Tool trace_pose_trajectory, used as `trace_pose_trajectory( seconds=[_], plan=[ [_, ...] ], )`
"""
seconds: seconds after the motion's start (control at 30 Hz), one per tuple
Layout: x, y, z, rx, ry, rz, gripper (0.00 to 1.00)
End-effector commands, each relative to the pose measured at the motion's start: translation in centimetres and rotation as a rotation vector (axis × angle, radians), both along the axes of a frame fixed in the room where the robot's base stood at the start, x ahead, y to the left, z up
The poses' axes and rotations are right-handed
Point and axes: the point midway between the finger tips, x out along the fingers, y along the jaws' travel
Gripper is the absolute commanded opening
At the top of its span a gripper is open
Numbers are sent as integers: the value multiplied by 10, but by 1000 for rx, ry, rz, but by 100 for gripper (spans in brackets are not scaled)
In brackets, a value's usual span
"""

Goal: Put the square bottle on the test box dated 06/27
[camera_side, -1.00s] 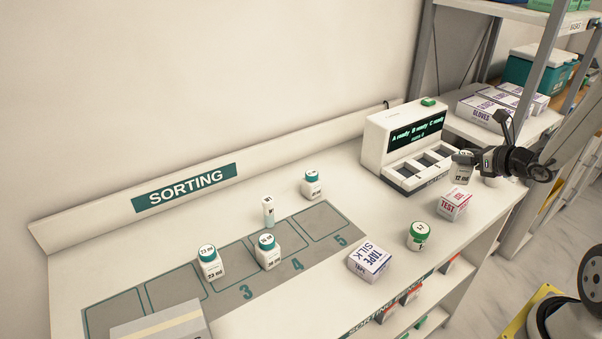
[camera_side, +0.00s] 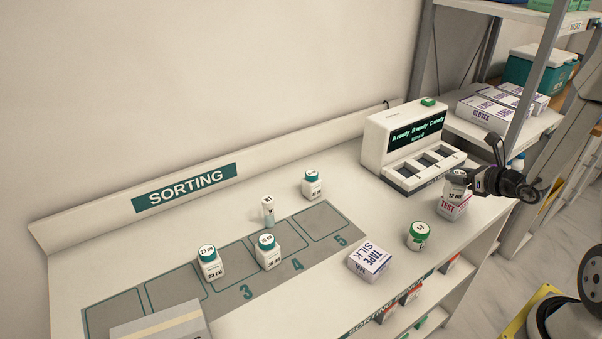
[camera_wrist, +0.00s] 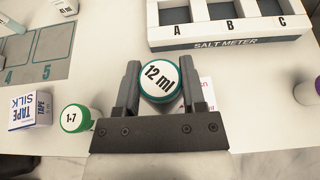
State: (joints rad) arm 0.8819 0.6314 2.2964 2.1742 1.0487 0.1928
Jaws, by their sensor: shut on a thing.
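My gripper (camera_side: 469,182) is shut on a bottle with a teal-rimmed white cap (camera_wrist: 160,80) marked 12 ml. In the side view the bottle (camera_side: 456,187) is upright, directly over the test box (camera_side: 452,208), a white box with red TEST lettering. Whether the bottle touches the box top or hovers just above it I cannot tell. In the wrist view the fingers (camera_wrist: 159,90) stand on both sides of the cap, and only a sliver of the box (camera_wrist: 206,88) shows. The date on the box is not readable.
A salt meter (camera_side: 405,145) stands behind the box. A green-capped jar (camera_side: 418,235) and a silk tape box (camera_side: 369,260) are to the left. Several bottles, including a teal-capped one (camera_side: 312,184), stand around the numbered sorting mat (camera_side: 185,288). Shelves are at the right.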

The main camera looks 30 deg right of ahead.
Motion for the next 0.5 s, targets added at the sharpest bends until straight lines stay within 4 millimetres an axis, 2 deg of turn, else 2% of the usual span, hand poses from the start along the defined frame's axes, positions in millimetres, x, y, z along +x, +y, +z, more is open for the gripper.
trace_pose_trajectory(
  seconds=[0.5],
  plan=[
    [0,0,-7,0,1,-1,0]
  ],
)
